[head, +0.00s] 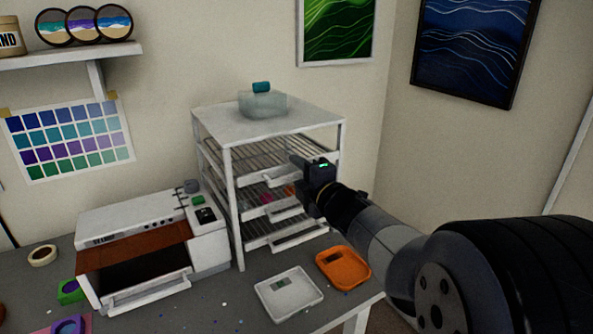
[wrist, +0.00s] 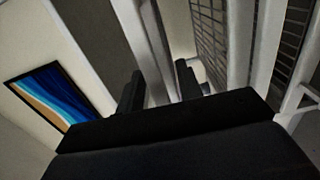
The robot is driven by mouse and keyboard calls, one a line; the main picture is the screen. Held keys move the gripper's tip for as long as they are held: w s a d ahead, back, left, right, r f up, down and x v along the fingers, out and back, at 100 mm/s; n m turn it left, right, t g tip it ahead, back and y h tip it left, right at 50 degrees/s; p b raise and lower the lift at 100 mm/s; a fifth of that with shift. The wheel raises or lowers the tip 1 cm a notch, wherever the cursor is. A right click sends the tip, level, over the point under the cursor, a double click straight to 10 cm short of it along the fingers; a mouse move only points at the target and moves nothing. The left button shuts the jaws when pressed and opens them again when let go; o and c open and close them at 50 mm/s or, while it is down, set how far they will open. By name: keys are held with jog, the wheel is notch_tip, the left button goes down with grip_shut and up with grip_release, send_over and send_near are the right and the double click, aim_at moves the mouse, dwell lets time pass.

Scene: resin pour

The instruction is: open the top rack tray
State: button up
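A white rack (head: 232,205) with wire shelves stands in the corner of the worktop in the head view. Its top tray (head: 262,180) has a pale front and projects slightly beneath the upper wire shelf. My gripper (head: 296,178) is beside the right end of this tray front, at about its height, and partly covers the rack. In the wrist view my gripper (wrist: 160,85) has its two black fingers apart, with pale bars of the rack (wrist: 240,40) beyond and to the right. I cannot tell whether the tray's handle lies between the fingers or is touched.
Lower trays (head: 300,236) sit under the top one. A translucent container (head: 262,103) with a teal lid stands on the rack. A white machine (head: 140,225) is on the left.

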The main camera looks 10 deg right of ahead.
jog(key=shift+w+a, duration=0.1)
jog(key=shift+w, duration=0.05)
grip_shut()
dwell(0.4)
